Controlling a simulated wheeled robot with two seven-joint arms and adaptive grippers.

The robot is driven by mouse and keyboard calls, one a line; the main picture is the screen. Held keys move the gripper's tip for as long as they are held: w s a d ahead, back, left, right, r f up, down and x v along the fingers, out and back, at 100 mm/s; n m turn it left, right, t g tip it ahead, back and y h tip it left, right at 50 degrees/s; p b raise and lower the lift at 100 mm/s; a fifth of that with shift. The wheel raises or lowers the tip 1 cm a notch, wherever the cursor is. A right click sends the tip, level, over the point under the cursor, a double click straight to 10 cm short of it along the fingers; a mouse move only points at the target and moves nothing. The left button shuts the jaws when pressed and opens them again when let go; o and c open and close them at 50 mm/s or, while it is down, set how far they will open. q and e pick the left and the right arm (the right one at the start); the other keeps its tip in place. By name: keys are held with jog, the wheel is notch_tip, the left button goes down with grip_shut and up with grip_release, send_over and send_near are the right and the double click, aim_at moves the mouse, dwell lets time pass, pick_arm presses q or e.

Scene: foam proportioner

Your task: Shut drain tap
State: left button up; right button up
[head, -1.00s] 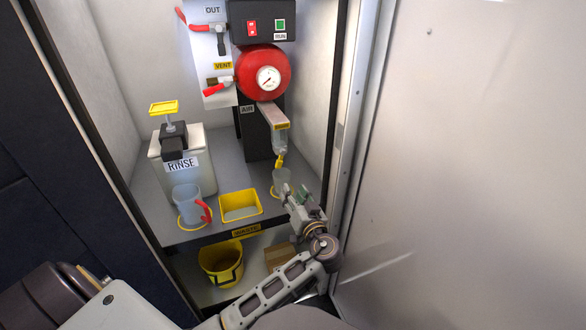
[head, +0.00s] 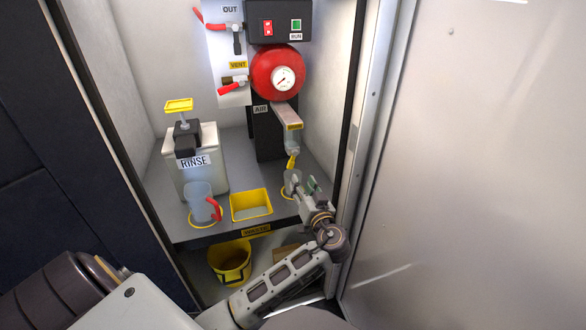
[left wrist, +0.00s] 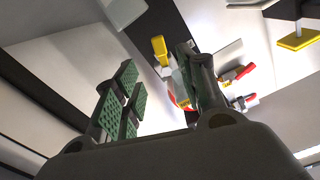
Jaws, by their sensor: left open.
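The drain tap (head: 292,160) is a small yellow lever at the bottom of the clear sight tube, below the red tank on the right. In the left wrist view its yellow lever (left wrist: 160,48) shows just beyond the fingers, nearer the right one. My left gripper (head: 306,183) is open and empty, just below and right of the tap. Its green-padded fingers (left wrist: 160,95) stand wide apart in the left wrist view. I see no clear contact with the lever. A clear cup (head: 289,188) stands under the tap, partly hidden by the gripper. My right gripper is not in view.
A yellow tray (head: 251,217), a jug with a red handle (head: 200,203) and the rinse container (head: 196,180) stand left on the shelf. A yellow bucket (head: 231,272) is below. The cabinet's right wall and open door (head: 470,180) are close beside my arm.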

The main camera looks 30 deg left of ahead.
aim_at(292, 165)
pick_arm(q)
jog(key=b+x, duration=0.1)
jog(key=x, duration=0.8)
jog(key=shift+w+a, duration=0.5)
jog(key=shift+a, duration=0.05)
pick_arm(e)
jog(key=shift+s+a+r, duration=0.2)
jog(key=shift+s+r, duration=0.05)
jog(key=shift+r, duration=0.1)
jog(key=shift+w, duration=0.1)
pick_arm(q)
grip_shut()
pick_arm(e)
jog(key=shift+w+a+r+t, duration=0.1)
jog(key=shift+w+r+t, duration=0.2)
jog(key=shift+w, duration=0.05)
